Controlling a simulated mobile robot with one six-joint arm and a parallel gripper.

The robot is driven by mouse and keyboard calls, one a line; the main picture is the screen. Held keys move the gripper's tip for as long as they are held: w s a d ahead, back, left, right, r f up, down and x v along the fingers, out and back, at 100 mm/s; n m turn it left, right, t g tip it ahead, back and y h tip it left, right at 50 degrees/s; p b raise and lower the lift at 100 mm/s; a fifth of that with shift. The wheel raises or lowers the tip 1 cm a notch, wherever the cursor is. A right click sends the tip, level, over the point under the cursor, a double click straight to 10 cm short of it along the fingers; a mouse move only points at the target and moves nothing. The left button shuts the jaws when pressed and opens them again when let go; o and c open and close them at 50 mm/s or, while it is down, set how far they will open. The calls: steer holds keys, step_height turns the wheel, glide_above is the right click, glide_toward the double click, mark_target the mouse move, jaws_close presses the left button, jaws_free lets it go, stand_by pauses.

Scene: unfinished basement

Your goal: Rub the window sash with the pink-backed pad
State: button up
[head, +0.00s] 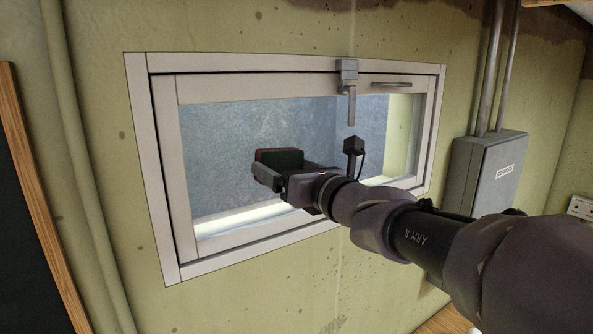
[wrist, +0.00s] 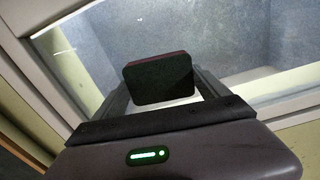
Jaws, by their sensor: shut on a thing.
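The window sash (head: 170,190) is a pale frame around a glass pane, set in an outer frame in the wall. It looks closed, with a latch (head: 348,80) at its top edge. My gripper (head: 268,172) is in front of the lower middle of the pane. It is shut on the pad (head: 280,158), which shows a dark face and a thin reddish edge. In the wrist view the pad (wrist: 160,82) sits between the two fingers, with the glass behind it. I cannot tell whether the pad touches the window.
A grey electrical box (head: 487,172) with conduits is on the wall to the right. A vertical pipe (head: 85,150) runs down the wall to the left, beside a wood-edged dark board (head: 30,200). The wall below the window is clear.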

steer(key=shift+v, duration=2.95)
steer(key=shift+d, duration=0.1)
steer(key=v, duration=0.3)
steer(key=shift+w, duration=0.1)
